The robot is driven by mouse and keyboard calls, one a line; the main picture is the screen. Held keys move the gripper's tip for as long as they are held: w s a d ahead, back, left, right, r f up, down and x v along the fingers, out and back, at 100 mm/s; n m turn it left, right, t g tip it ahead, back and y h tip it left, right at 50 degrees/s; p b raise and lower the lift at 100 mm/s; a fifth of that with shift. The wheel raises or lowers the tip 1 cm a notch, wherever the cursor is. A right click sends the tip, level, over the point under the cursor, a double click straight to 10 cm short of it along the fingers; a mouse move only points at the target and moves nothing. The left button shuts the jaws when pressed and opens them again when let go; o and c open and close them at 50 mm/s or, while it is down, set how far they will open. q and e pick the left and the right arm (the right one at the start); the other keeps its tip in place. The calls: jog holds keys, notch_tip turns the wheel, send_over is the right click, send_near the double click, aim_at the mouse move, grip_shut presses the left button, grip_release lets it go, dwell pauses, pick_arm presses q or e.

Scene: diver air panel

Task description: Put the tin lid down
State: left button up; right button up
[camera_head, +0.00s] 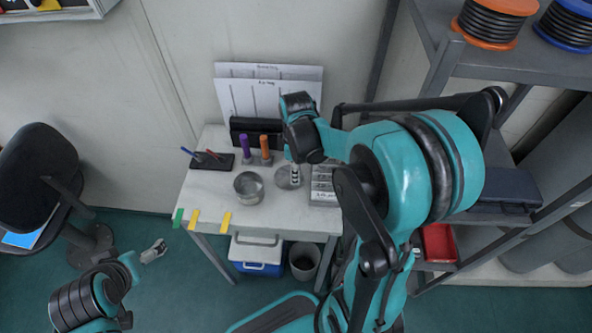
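The open grey metal tin (249,190) stands upright on the white table, left of my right gripper. The round grey tin lid (284,180) lies flat at my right gripper's fingertips, just right of the tin. My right gripper (296,178) points down over the lid's right part, its fingers seen as one narrow column. I cannot tell whether they grip the lid, or whether the lid touches the table. My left gripper (154,251) is low at the left, away from the table and empty. Its fingers look apart.
The white table (205,207) has bare room left of the tin. A dark tray (212,161) with pens, purple (245,149) and orange (265,149) upright pieces stand behind. A labelled box (323,188) is close right of the lid. Shelving (530,67) stands at the right.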

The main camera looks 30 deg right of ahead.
jog(key=shift+r, duration=0.1)
notch_tip(320, 180, up, 12)
jog(key=p, duration=0.5)
jog(key=s+a+r+m+t, duration=0.2)
jog(key=s+a+m+t, duration=0.5)
jog(key=m, duration=0.4)
jog(key=shift+s+a+r, duration=0.25)
jog(key=shift+s+a, duration=0.55)
jog(key=shift+a, duration=0.05)
jog(key=shift+f+b, duration=0.2)
jog(key=shift+b, duration=0.15)
